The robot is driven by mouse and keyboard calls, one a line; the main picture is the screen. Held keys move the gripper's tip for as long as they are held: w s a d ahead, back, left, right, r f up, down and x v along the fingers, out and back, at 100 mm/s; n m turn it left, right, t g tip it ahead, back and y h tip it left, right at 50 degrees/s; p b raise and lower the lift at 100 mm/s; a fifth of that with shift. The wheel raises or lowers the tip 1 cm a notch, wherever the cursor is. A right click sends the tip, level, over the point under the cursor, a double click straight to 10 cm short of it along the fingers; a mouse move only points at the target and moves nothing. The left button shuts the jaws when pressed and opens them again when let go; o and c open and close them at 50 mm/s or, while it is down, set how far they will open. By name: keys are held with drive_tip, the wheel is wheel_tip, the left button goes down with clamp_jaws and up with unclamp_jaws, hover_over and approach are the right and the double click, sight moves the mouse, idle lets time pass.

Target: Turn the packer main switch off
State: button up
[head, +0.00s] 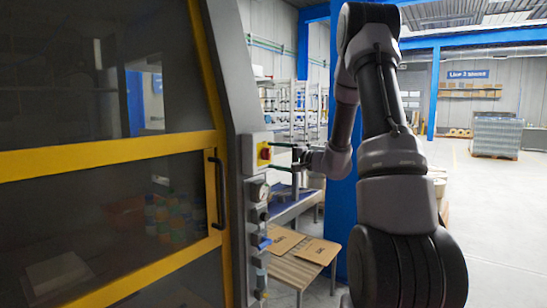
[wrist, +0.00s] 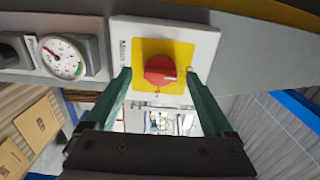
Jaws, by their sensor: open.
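The packer main switch is a red rotary knob (wrist: 160,70) on a yellow plate (wrist: 180,50) in a pale grey box (wrist: 205,38). In the head view the red knob (head: 265,153) is on the machine's grey post, at the left of my gripper. My gripper (wrist: 160,78) is open in the wrist view, with one green finger on each side of the knob and a gap between each finger and it. In the head view my gripper (head: 279,154) points left at the switch. I cannot tell whether the fingertips touch the plate.
A round gauge (wrist: 62,57) is beside the switch box; it also shows below it in the head view (head: 257,191). The yellow-framed door (head: 110,155) with a black handle (head: 216,190) is at the left. A table with flat cardboard (head: 318,251) stands below my arm.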

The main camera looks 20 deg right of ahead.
drive_tip(key=v, duration=1)
drive_tip(key=s+a+r+n+g, duration=0.2)
drive_tip(key=s+a+n+g, duration=0.1)
drive_tip(key=s+a+g, duration=0.3)
drive_tip(key=s+a+r+n+g, duration=0.2)
drive_tip(key=s+a+r+g, duration=0.1)
drive_tip(key=s+a, duration=0.5)
drive_tip(key=s+d+r+h, duration=0.1)
drive_tip(key=s+h, duration=0.3)
drive_tip(key=s, duration=0.2)
drive_tip(key=s+d+r+n+t+h, duration=0.1)
drive_tip(key=s+d+r+h, duration=0.1)
drive_tip(key=s+h, duration=0.2)
drive_tip(key=shift+s+r+n+t+h, duration=0.25)
drive_tip(key=shift+s+n+t+h, duration=0.05)
drive_tip(key=shift+s, duration=1.25)
